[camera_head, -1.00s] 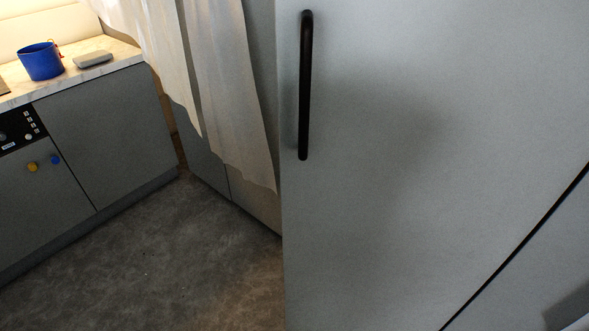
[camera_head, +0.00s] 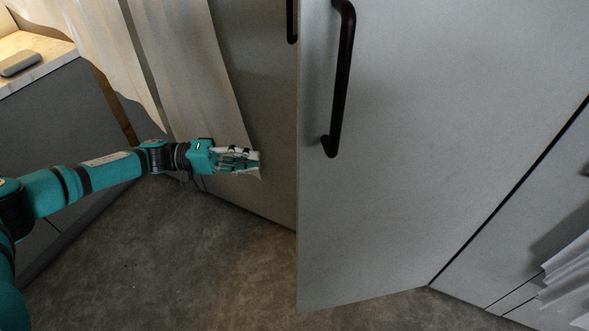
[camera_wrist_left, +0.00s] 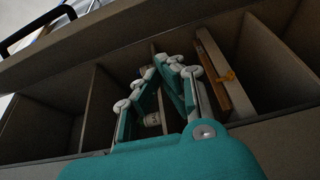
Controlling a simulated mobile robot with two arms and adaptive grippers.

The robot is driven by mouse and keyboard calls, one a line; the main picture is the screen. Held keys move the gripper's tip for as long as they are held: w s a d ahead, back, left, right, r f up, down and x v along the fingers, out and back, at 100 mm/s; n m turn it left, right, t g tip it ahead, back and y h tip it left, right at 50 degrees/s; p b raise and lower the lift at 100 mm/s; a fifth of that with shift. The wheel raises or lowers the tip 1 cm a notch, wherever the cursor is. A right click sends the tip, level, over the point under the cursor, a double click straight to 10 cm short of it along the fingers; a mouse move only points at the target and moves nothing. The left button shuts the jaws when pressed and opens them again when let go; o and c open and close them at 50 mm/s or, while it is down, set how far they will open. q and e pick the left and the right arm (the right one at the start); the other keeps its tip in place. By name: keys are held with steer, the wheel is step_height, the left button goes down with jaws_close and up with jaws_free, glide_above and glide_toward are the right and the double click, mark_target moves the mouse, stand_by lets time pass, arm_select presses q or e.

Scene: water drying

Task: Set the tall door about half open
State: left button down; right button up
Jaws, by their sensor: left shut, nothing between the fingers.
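The tall door (camera_head: 400,150) is a plain grey panel on the right of the head view, with a black bar handle (camera_head: 342,80). It stands ajar, its free left edge swung out from the cabinet and its far edge near the seam at right. My left gripper (camera_head: 255,160) is shut and empty, left of the door's free edge in the picture and in front of the curtain's lower end. In the left wrist view its fingertips (camera_wrist_left: 166,60) are together before open shelf compartments (camera_wrist_left: 45,120). My right gripper is in neither view.
A second black handle (camera_head: 291,20) shows behind the door edge. A pale curtain (camera_head: 185,80) hangs at left, and white folded cloth (camera_head: 570,280) shows at lower right. The compartments hold a small jar (camera_wrist_left: 152,119) and a flat board (camera_wrist_left: 222,75). The floor (camera_head: 180,260) is clear.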

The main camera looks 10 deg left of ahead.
arm_select(q)
steer(key=s+d+p, duration=0.3)
steer(key=d, duration=0.8)
steer(key=shift+r+g+p, duration=0.2)
steer(key=shift+g+p, duration=0.1)
steer(key=shift+p, duration=0.1)
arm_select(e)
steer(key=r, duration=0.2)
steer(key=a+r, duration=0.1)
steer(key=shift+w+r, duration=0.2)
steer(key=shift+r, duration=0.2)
arm_select(q)
steer(key=shift+s, duration=0.1)
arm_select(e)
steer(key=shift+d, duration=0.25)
